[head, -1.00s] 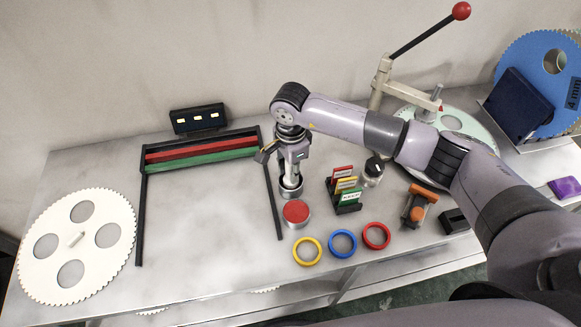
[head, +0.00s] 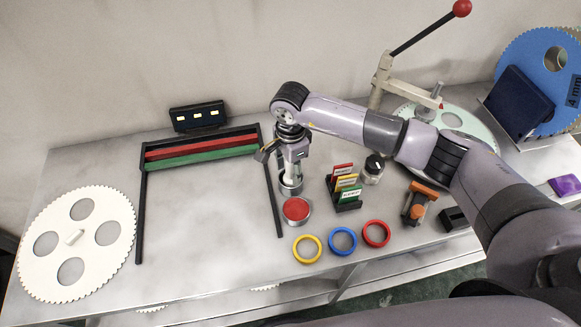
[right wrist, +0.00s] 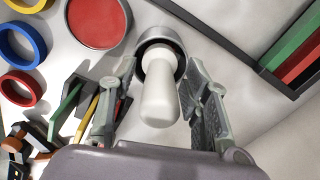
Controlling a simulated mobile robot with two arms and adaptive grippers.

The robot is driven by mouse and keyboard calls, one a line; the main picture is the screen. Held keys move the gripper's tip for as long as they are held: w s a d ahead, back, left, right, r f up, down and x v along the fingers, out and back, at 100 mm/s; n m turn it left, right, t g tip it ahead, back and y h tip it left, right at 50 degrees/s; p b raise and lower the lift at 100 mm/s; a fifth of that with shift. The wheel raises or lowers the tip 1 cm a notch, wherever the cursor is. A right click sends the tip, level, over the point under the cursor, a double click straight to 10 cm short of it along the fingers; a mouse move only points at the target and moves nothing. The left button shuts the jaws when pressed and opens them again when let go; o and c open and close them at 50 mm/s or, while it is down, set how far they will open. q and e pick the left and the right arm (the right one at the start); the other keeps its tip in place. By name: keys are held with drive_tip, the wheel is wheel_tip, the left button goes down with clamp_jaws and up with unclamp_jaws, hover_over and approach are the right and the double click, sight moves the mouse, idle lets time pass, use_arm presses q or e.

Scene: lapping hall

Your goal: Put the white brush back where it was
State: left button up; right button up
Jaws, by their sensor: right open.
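The white brush (right wrist: 160,95) stands in a round grey metal cup with a dark inside (right wrist: 170,36), its pale handle pointing up toward the right wrist camera. My right gripper (right wrist: 161,66) is open, with one finger on each side of the handle and visible gaps between them. In the head view my right gripper (head: 291,165) points down over the metal cup (head: 291,187) and mostly hides the brush. My left gripper is not in view.
A red-topped round tin (head: 296,209) stands just in front of the cup. The black frame with red and green bars (head: 202,150) is to the left. Coloured cards (head: 345,188), a black-knobbed pot (head: 373,168) and yellow, blue and red rings (head: 343,241) are to the right.

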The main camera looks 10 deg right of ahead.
drive_tip(key=shift+r, duration=0.25)
wheel_tip(320, 180, up, 11)
drive_tip(key=b, duration=0.3)
drive_tip(key=shift+r, duration=0.4)
